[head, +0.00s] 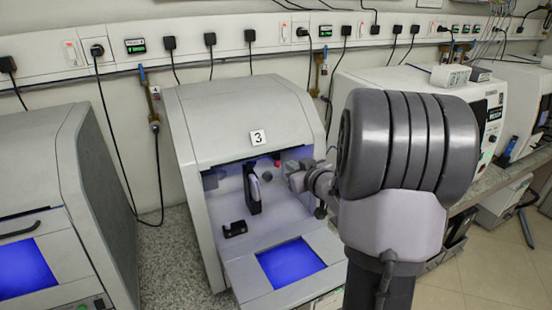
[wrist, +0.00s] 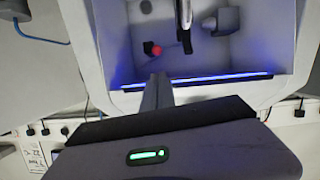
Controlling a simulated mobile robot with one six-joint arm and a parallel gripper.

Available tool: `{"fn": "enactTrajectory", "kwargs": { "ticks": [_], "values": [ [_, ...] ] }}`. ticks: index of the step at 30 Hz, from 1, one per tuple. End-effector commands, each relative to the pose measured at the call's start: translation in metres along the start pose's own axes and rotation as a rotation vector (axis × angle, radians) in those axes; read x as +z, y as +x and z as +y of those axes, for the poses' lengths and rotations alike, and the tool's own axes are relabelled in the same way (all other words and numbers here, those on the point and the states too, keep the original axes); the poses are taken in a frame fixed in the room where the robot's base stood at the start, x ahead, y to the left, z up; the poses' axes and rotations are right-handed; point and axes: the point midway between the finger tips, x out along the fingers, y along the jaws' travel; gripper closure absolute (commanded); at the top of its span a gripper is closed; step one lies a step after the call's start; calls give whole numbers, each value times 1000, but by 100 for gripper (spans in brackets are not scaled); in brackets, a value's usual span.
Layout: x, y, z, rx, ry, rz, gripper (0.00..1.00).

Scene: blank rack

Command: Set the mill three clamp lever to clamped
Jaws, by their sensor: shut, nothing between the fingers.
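Mill three (head: 240,105), a pale grey box with a "3" label (head: 257,137), stands open at the front. A red knob (head: 277,164) inside it looks like the clamp lever's end; it also shows in the wrist view (wrist: 152,48). Whether the lever is clamped cannot be told. A dark upright holder with a pale edge (head: 254,188) stands to its left. My gripper (head: 293,181) is at the right of the opening, shut and empty. In the wrist view its fingers (wrist: 158,91) point toward the chamber, apart from the red knob.
A dark block (head: 235,229) sits low at the chamber's left. A blue screen (head: 290,263) is on the mill's front. Another machine (head: 95,170) stands at left and one (head: 400,80) at right. Cables hang from the wall rail (head: 185,57).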

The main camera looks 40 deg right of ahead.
Motion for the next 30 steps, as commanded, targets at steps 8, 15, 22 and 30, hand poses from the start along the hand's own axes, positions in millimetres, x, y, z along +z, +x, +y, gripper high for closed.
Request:
{"fn": "enactTrajectory", "kwargs": {
  "ticks": [8, 15, 22, 30],
  "values": [
    [2, 43, -1, -1, 1, -2, 100],
    [1, 85, 0, 0, 0, -1, 100],
    [0, 99, 0, 1, 0, 0, 100],
    [0, 99, 0, 1, 0, 0, 100]
  ]
}}
